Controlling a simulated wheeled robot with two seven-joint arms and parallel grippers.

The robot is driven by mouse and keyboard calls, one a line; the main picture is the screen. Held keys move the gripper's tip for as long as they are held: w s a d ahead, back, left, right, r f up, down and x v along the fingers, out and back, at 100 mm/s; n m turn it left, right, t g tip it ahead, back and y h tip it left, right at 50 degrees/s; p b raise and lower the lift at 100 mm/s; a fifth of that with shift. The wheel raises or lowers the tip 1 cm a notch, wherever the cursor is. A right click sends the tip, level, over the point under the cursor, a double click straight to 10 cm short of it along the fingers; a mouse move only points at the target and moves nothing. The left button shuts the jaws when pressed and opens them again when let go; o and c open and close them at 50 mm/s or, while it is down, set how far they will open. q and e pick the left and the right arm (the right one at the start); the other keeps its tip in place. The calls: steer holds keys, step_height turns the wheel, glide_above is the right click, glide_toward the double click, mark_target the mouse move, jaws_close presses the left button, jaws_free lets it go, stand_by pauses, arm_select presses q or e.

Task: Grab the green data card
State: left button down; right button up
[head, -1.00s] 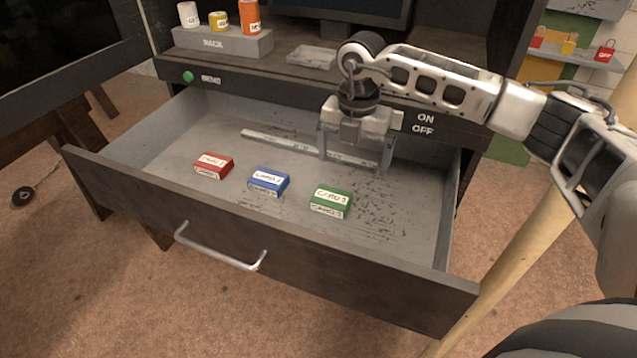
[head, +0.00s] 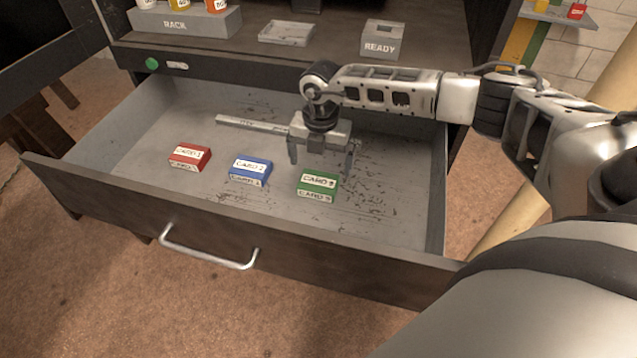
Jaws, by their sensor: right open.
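The green data card (head: 317,184), labelled CARD 3, lies flat on the floor of the open drawer (head: 400,215), right of the other cards. My right gripper (head: 322,167) points down over the drawer, just behind and above the green card. Its two fingers are spread apart with nothing between them. The near face and label of the card show in full. I cannot tell the exact height of the fingertips above the drawer floor. My left gripper does not show.
A blue card (head: 250,170) and a red card (head: 190,157) lie to the left in the drawer. A grey bar (head: 250,124) lies behind them. The drawer front with its handle (head: 207,252) rises nearest me. A READY block (head: 382,40), a tray (head: 286,33) and a rack (head: 185,22) stand on the bench.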

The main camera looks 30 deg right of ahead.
mark_target(319, 179)
step_height(319, 179, down, 5)
steer(key=shift+w+p, duration=0.15)
steer(key=shift+p, duration=0.15)
steer(key=c, duration=1)
steer(key=shift+r, duration=0.2)
